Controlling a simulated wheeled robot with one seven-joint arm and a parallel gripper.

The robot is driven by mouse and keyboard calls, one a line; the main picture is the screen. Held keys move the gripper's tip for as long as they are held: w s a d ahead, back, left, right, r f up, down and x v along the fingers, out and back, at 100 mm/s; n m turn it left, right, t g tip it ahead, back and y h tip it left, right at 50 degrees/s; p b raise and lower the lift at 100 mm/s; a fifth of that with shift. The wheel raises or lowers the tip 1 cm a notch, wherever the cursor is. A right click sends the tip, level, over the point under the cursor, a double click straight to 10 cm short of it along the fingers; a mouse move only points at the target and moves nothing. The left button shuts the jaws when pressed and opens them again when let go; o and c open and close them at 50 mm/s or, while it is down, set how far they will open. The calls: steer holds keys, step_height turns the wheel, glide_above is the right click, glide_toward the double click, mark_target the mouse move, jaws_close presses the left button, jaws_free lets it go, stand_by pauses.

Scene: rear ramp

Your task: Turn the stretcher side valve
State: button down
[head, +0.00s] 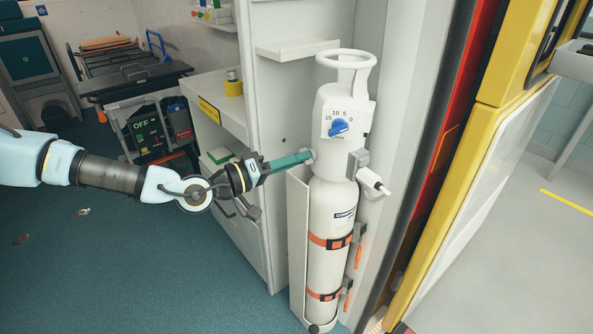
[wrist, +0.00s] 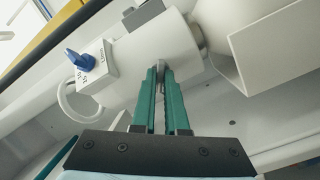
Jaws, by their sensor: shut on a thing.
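A white gas cylinder (head: 331,215) stands upright against the cabinet wall, with a white valve head (head: 335,106) and a ring handle on top. A blue dial knob (head: 340,127) is on the head's front, with the scale 15, 10, 5, 0 above it; the knob also shows in the wrist view (wrist: 79,58). My gripper (head: 308,156) reaches the head's left side, the side toward the stretcher. In the wrist view its green fingers (wrist: 161,80) are shut on a thin grey side valve (wrist: 162,72). The fingers hide most of this valve, so its angle is unclear.
A grey fitting with a white outlet (head: 374,181) sticks out on the head's right. Orange straps (head: 330,241) hold the cylinder in a white bracket (head: 299,240). A shelf (head: 297,49) juts out above. A stretcher (head: 125,75) stands at the back left. Teal floor lies open at left.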

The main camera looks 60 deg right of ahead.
steer(key=n+b, duration=0.1)
steer(key=n, duration=0.2)
steer(key=n+b, duration=0.2)
steer(key=n, duration=0.1)
steer(key=n+b, duration=0.2)
steer(key=n, duration=0.1)
steer(key=shift+w+n, duration=0.3)
stand_by(0.5)
steer(key=c, duration=0.9)
jaws_free()
steer(key=shift+s, duration=0.15)
steer(key=shift+c, duration=0.2)
steer(key=b+v, duration=0.2)
steer(key=v, duration=0.8)
steer(key=shift+w+a, duration=0.2)
steer(key=shift+a, duration=0.15)
